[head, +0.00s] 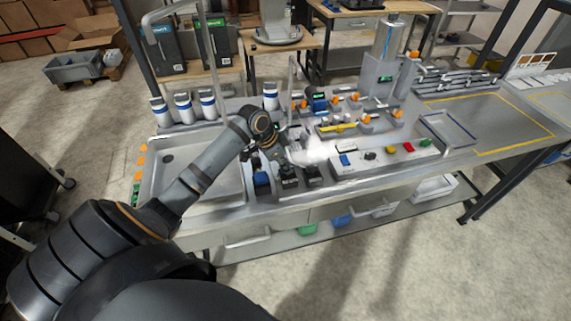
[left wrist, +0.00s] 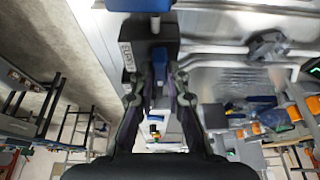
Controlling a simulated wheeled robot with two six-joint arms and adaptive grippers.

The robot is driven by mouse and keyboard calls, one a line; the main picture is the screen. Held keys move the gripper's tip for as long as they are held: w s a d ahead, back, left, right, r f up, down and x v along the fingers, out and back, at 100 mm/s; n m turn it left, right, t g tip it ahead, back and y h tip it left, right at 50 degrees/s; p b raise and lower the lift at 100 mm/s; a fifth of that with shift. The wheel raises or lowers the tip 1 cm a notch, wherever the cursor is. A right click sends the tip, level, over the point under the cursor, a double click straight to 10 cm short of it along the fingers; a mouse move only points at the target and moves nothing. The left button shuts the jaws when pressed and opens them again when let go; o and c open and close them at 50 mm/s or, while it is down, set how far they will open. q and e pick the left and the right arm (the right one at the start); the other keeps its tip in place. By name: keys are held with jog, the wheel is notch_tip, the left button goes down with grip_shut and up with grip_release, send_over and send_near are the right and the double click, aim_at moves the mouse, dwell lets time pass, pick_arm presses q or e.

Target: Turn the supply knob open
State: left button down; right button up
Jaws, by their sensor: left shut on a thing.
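The supply knob (left wrist: 160,63) shows in the left wrist view as a small dark blue-grey piece in front of a black block with a white label (left wrist: 126,55) that seems to read SUPPLY upside down. My left gripper (left wrist: 159,85) has its two fingers on either side of the knob and is shut on it. In the head view my left gripper (head: 280,160) reaches down over the bench, by the row of dark blocks at its front. The knob is hidden there by the gripper and arm, and its turn angle cannot be told. My right gripper is not in view.
A steel sink (head: 165,159) lies left of the gripper, with white-and-blue canisters (head: 184,107) behind it. A white panel with coloured buttons (head: 385,158) lies to the right. A whitish blur (head: 318,150) hangs beside the gripper.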

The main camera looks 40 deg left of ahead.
pick_arm(q)
jog(key=n+y+p, duration=0.1)
jog(key=n+p, duration=0.1)
jog(key=p, duration=0.1)
jog(key=n+y+p, duration=0.1)
jog(key=n+p, duration=0.2)
jog(key=p, duration=0.1)
jog(key=n+t+y+p, duration=0.1)
jog(key=n+p, duration=0.2)
jog(key=p, duration=0.1)
jog(key=shift+s+d+r, duration=0.1)
jog(key=shift+d+r, duration=0.2)
jog(key=shift+n+p, duration=0.35)
jog(key=shift+n, duration=0.15)
jog(key=n+y+p, duration=0.1)
jog(key=n, duration=0.1)
jog(key=shift+f+n, duration=0.15)
jog(key=shift+n, duration=0.15)
jog(key=n+y, duration=0.1)
jog(key=n, duration=0.1)
jog(key=n+g+y, duration=0.1)
jog(key=n, duration=0.2)
jog(key=shift+d+f+n, duration=0.1)
jog(key=shift+n, duration=0.2)
jog(key=shift+w, duration=0.2)
jog(key=c, duration=1.3)
grip_release()
jog(key=shift+g, duration=0.3)
jog(key=shift+c, duration=0.2)
